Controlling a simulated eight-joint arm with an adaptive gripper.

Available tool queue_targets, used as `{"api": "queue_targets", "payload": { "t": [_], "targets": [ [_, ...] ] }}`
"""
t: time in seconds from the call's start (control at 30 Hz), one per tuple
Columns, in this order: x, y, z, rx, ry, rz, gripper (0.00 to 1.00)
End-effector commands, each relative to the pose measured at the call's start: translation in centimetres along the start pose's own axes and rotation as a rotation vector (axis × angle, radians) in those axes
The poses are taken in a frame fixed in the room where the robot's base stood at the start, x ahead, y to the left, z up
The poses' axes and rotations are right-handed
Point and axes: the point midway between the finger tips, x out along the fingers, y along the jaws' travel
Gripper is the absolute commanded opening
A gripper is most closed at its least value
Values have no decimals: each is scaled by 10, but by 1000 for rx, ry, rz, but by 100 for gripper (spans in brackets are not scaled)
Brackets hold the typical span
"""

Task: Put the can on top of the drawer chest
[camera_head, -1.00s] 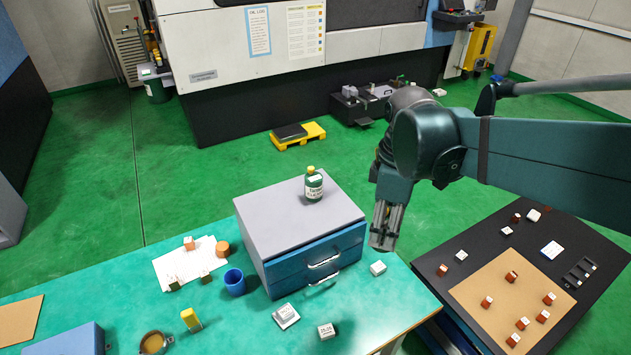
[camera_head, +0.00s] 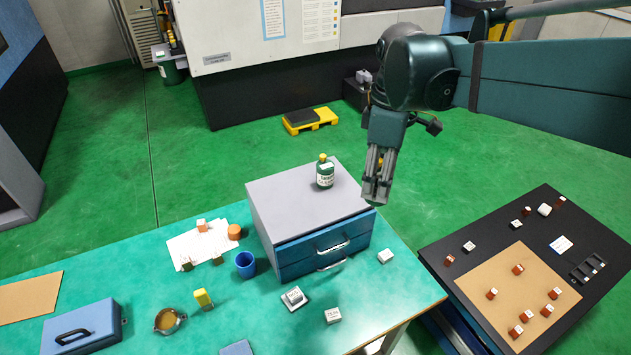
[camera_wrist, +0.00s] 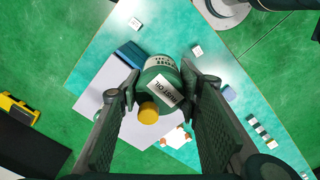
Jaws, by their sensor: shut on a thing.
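My gripper (camera_head: 376,190) points down by the right edge of the drawer chest (camera_head: 290,198), a grey-topped chest with blue drawers. The cap faces toward the wrist camera. In the head view the fingers mostly hide the held can. A similar green bottle (camera_head: 325,179) with a yellow cap stands upright on the chest top, apart from my gripper. The chest top also shows beneath the can in the wrist view (camera_wrist: 98,102).
The green table (camera_head: 387,295) holds a blue cup (camera_head: 245,266), white blocks, a yellow item (camera_head: 203,298) and a blue box (camera_head: 85,325). A dark bench (camera_head: 450,240) with small blocks stands to the right. The chest top around the bottle is clear.

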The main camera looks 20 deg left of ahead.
Motion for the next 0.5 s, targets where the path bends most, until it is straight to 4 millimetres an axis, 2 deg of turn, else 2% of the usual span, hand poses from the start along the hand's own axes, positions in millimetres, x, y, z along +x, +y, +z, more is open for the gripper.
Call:
{"api": "queue_targets", "payload": {
  "t": [0.13,0.5],
  "targets": [
    [-7,13,-30,-8,0,0,18],
    [-11,37,-106,-20,0,0,18]
  ]
}}
